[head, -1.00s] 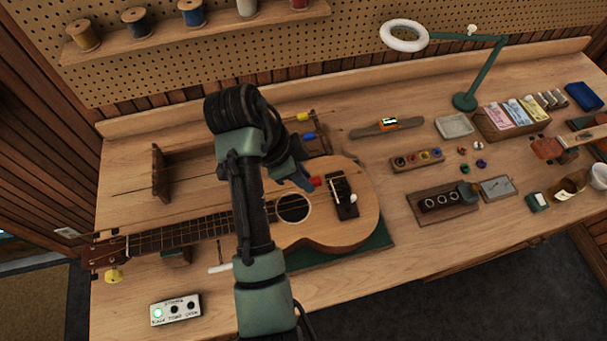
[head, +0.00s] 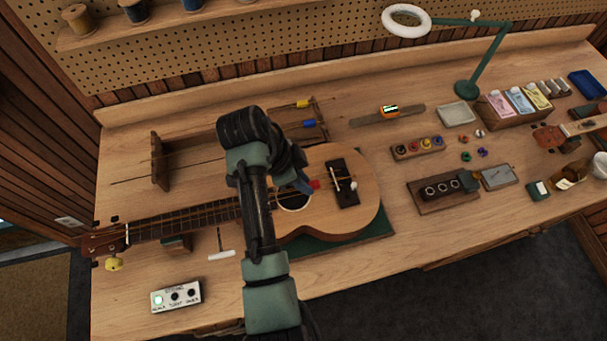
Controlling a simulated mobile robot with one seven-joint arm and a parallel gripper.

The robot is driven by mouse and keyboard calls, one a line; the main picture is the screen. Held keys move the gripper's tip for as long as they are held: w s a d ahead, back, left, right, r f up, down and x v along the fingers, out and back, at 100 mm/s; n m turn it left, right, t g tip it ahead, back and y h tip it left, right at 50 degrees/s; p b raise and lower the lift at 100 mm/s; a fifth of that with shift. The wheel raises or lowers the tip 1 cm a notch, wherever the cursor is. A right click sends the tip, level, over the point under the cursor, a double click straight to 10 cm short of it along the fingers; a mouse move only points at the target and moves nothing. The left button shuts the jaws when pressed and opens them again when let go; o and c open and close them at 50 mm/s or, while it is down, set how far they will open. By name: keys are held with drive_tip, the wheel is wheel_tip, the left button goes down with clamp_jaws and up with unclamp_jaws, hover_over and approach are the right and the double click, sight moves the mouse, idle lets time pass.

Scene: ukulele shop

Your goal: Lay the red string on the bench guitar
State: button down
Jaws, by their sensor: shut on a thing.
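The bench guitar (head: 364,205) lies on its back on the bench, body to the right and neck to the left. My gripper (head: 309,186) is over the body, between the sound hole (head: 293,198) and the dark bridge (head: 343,194). It is shut on the red string, whose red end piece (head: 314,184) shows at the fingertips. The rest of the red string is hard to make out, and my arm hides part of the guitar. I cannot tell whether the red end touches the guitar top.
A wooden rack (head: 160,162) behind the neck holds strings with yellow (head: 303,104) and blue (head: 309,124) ends. A white T-handled tool (head: 221,255) and a button box (head: 176,297) lie in front. Small trays and a green lamp (head: 468,88) stand right.

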drive_tip(key=shift+r, duration=0.1)
drive_tip(key=p, duration=0.2)
drive_tip(key=shift+r+p, duration=0.25)
drive_tip(key=shift+p, duration=0.45)
drive_tip(key=shift+f, duration=0.15)
drive_tip(key=shift+f+b, duration=2.75)
drive_tip(key=shift+f, duration=0.85)
drive_tip(key=c, duration=0.7)
unclamp_jaws()
drive_tip(key=shift+o, duration=0.2)
